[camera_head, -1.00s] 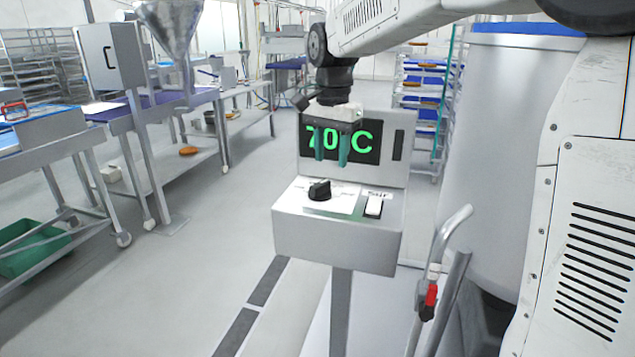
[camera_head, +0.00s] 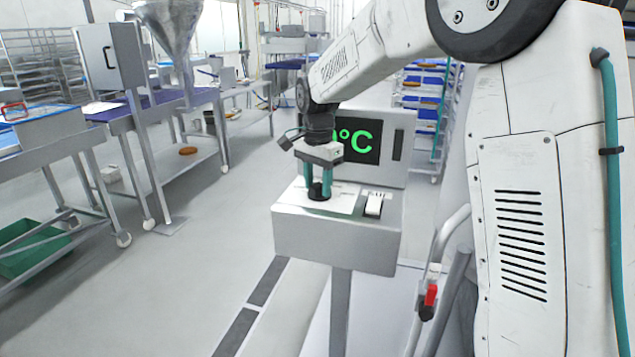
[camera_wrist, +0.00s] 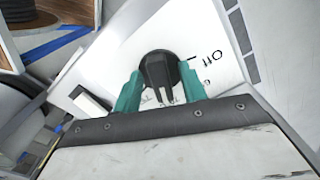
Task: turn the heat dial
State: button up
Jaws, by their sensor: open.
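The heat dial (camera_head: 319,191) is a black round knob on a white plate on top of a grey control box (camera_head: 335,240). In the wrist view the dial (camera_wrist: 158,68) sits between and just beyond the tips of my gripper (camera_wrist: 160,85), with its ridge pointing toward me. My gripper (camera_head: 318,188) points down with its teal fingers open on either side of the dial. Whether the fingers touch the dial cannot be told.
A white rocker switch (camera_head: 374,205) is to the right of the dial. A steel rail with a red handle (camera_head: 430,295) stands in front on the right. Steel tables (camera_head: 60,140) and a green bin (camera_head: 35,247) are on the left. The floor between is clear.

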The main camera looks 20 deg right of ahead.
grip_shut()
jog(key=shift+n, duration=0.3)
jog(key=n, duration=0.4)
jog(key=shift+s+d+n, duration=0.1)
jog(key=shift+n, duration=0.2)
jog(key=n, duration=0.4)
jog(key=shift+d+n, duration=0.1)
jog(key=shift+n, duration=0.2)
jog(key=n, duration=0.5)
jog(key=shift+d+r, duration=0.1)
jog(key=shift+d, duration=0.05)
jog(key=n, duration=0.5)
jog(key=shift+d, duration=0.1)
